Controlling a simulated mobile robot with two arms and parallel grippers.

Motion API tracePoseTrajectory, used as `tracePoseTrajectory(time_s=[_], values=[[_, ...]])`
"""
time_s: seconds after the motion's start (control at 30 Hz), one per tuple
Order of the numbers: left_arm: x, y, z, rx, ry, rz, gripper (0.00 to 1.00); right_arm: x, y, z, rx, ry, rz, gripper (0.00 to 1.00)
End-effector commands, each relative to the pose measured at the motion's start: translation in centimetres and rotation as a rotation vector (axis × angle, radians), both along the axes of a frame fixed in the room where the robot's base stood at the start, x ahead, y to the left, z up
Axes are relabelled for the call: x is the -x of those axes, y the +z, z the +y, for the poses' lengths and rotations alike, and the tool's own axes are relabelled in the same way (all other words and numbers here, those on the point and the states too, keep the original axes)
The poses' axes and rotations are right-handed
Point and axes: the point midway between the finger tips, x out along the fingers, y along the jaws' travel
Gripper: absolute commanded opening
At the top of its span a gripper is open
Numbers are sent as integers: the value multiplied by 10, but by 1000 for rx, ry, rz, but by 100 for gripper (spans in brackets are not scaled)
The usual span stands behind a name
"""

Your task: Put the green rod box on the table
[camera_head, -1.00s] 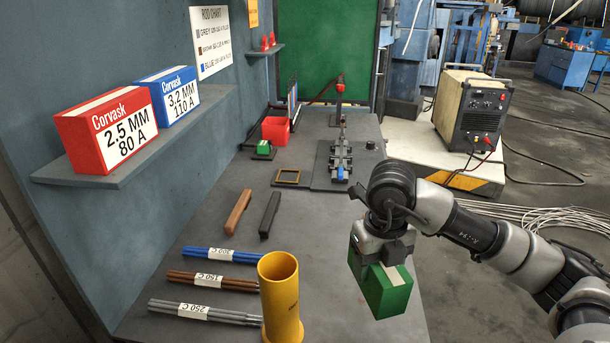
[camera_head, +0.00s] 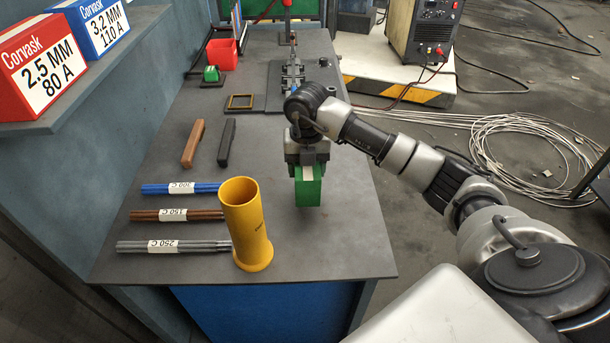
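The green rod box (camera_head: 308,193) hangs upright in my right gripper (camera_head: 307,167), which is shut on its top. The box is over the right part of the grey table (camera_head: 325,245), to the right of the yellow tube. I cannot tell whether its bottom touches the table top. My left gripper is not in view.
A yellow tube (camera_head: 246,225) stands near the front. Bundles of blue (camera_head: 180,188), brown (camera_head: 178,215) and grey rods (camera_head: 174,246) lie left of it. Red (camera_head: 40,68) and blue boxes (camera_head: 92,27) stand on the shelf. The table's front right is clear.

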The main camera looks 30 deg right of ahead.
Motion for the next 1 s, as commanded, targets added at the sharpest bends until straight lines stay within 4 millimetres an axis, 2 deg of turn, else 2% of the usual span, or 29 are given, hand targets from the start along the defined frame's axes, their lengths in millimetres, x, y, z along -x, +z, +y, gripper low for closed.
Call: tracePoseTrajectory(time_s=[0.17,0.5,0.87,0.9,1.0], values=[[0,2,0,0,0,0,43,-6,-4,0,0,1,-4,2],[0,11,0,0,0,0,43,-5,-41,0,0,1,-2,2],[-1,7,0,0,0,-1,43,-5,-45,0,0,1,-4,2],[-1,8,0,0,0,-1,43,-4,-46,0,1,1,0,64],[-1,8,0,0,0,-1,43,-4,-46,0,1,1,0,80]])
